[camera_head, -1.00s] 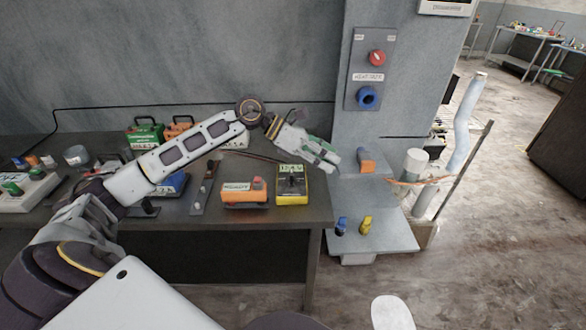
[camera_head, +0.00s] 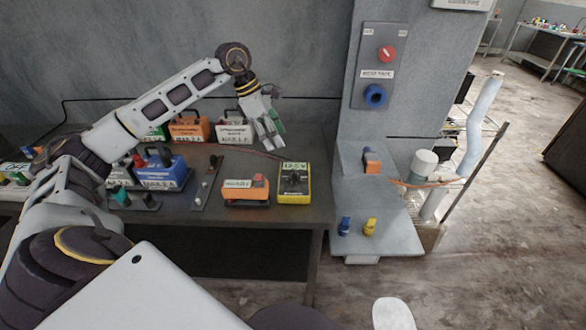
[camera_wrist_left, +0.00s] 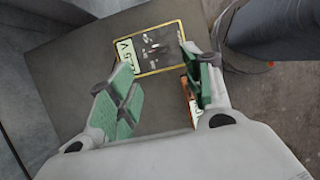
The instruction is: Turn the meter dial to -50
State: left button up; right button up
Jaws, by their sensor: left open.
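The yellow meter (camera_head: 293,186) with a dark face and a dial stands at the right front corner of the table. A label reading about 12.5 V is at its top. It also shows in the left wrist view (camera_wrist_left: 152,50), between and beyond the fingers; the dial's exact setting is too small to read. My left gripper (camera_head: 270,142) is open and empty, pointing down above the table, behind and a little left of the meter. Its green finger pads (camera_wrist_left: 162,95) are spread apart in the wrist view. My right gripper is not seen.
An orange box (camera_head: 246,190) stands just left of the meter. Blue (camera_head: 162,172), orange (camera_head: 188,130) and white (camera_head: 234,133) battery-like boxes stand further left and back. A wall panel (camera_head: 379,66) with a red knob and blue socket is at the right. A low shelf (camera_head: 385,239) stands right of the table.

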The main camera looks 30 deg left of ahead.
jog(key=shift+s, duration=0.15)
pick_arm(q)
jog(key=p, duration=0.1)
send_near(294, 171)
jog(key=x, duration=0.6)
jog(key=shift+w+d+f, duration=0.1)
jog(key=shift+w+f, duration=0.05)
jog(key=shift+f, duration=0.2)
jog(key=shift+p+x, duration=0.3)
jog(key=shift+x, duration=0.7)
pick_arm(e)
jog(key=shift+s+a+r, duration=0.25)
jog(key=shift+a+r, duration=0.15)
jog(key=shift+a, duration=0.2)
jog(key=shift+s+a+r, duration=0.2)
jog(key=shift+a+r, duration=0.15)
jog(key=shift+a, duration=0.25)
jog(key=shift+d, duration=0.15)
